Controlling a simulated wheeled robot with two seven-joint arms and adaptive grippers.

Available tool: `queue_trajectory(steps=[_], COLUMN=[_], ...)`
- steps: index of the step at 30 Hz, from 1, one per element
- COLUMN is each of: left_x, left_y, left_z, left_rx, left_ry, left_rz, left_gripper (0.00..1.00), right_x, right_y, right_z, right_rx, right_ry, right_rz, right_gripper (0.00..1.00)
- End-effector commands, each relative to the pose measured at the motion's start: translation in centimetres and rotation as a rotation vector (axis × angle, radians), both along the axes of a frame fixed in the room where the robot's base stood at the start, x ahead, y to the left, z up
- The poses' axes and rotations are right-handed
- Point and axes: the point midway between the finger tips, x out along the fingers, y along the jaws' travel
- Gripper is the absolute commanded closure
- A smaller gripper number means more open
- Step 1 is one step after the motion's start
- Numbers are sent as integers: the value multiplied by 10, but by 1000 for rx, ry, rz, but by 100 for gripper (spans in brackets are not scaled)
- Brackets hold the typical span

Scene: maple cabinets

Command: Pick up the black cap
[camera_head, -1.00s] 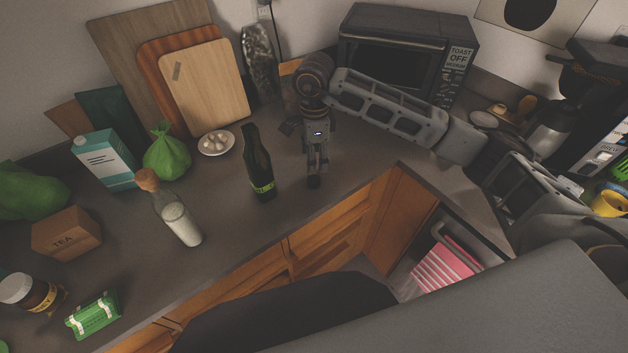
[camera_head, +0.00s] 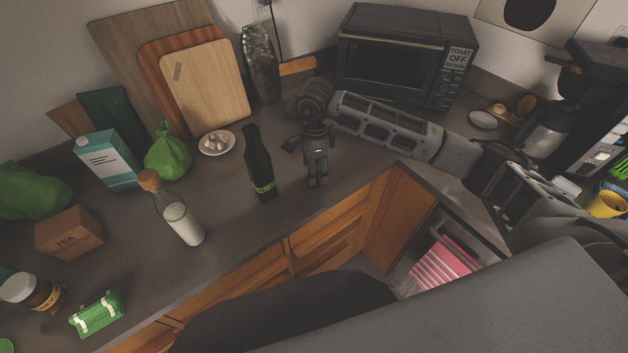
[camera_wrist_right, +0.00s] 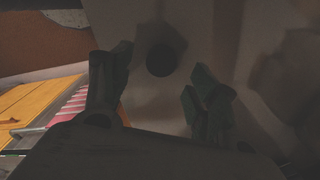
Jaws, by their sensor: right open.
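The black cap (camera_wrist_right: 161,60) shows as a small dark round shape on the counter in the right wrist view. It lies ahead of and between the two fingers of my right gripper (camera_wrist_right: 158,88), which is open and empty. In the head view my right gripper (camera_head: 318,184) points down low over the counter near its front edge. The cap cannot be made out there and seems hidden by the gripper. My left gripper is in neither view.
A dark green bottle (camera_head: 260,165) stands close left of my right gripper. A corked milk bottle (camera_head: 180,220) and a plate of eggs or garlic (camera_head: 217,143) are farther left. A toaster oven (camera_head: 405,55) stands behind my arm. The counter edge drops to cabinets in front.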

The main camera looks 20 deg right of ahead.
Motion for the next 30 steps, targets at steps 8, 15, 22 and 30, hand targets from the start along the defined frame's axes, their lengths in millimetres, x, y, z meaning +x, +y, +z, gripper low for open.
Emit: queue_trajectory(steps=[8,15,22,30], left_x=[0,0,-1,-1], left_y=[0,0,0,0], left_z=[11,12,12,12], left_rx=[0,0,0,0], left_ry=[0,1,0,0], left_rz=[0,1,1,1], left_gripper=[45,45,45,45], right_x=[0,1,1,1], right_y=[-3,-3,-3,-3], right_z=[-28,-41,-41,-41], right_rx=[-1,-1,-1,-1], right_ry=[3,1,1,1], right_rz=[0,0,0,0], right_gripper=[40,40,40,49])
